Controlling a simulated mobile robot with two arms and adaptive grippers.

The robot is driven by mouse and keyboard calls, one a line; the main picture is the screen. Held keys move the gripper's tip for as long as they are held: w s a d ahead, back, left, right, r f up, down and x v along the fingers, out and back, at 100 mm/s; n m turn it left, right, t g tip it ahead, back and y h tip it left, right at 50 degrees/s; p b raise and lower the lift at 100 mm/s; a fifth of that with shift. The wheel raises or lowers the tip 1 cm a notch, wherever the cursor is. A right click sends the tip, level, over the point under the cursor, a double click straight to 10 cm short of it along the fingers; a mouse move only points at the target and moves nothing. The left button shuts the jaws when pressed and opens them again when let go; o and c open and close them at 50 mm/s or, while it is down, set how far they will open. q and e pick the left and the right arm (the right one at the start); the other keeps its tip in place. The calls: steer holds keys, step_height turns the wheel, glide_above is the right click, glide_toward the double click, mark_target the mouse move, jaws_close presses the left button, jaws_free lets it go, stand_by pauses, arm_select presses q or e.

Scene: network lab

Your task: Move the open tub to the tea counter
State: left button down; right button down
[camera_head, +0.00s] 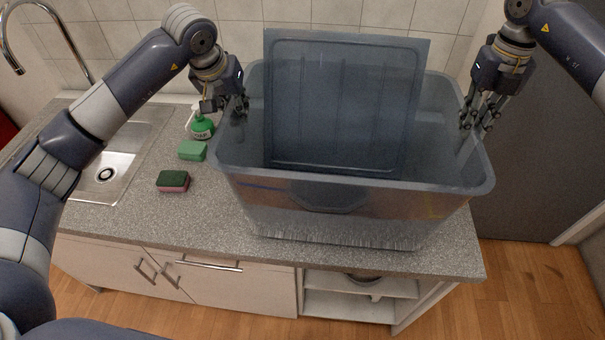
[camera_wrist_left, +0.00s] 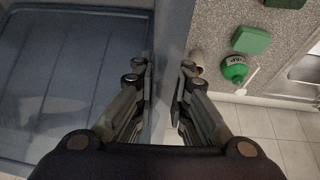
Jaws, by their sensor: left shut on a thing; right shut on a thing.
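The open tub (camera_head: 345,215) is a large translucent blue-grey bin at the right part of the counter. Its lid (camera_head: 345,100), a flat panel, stands upright inside it. My left gripper (camera_head: 236,108) is shut on the tub's left wall; in the left wrist view its fingers (camera_wrist_left: 165,80) straddle the wall (camera_wrist_left: 172,40). My right gripper (camera_head: 474,125) is shut on the tub's right wall. Whether the tub's base touches the counter I cannot tell for sure. The speckled grey counter (camera_head: 210,225) has a sink at its left; whether it is the tea counter I cannot tell.
The sink (camera_head: 105,175) is further left. A tiled wall stands behind, a grey door (camera_head: 535,160) at the right. Open shelves (camera_head: 350,308) are below.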

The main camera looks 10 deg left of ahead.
arm_select(q)
steer(key=shift+a+f+b, duration=0.45)
steer(key=shift+f+b, duration=0.1)
steer(key=shift+f, duration=0.1)
arm_select(e)
steer(key=shift+s+d+f, duration=0.1)
steer(key=shift+d+f, duration=0.1)
steer(key=shift+f, duration=0.35)
arm_select(q)
steer(key=c, duration=1.8)
jaws_free()
steer(key=shift+s, duration=0.1)
arm_select(e)
steer(key=c, duration=1.7)
jaws_free()
arm_select(q)
steer(key=shift+o, duration=1.1)
steer(key=shift+s, duration=0.1)
arm_select(e)
steer(key=shift+o, duration=0.7)
steer(key=shift+s+r, duration=0.1)
arm_select(q)
steer(key=shift+d+r, duration=0.15)
steer(key=shift+d, duration=0.05)
arm_select(e)
steer(key=shift+a, duration=0.1)
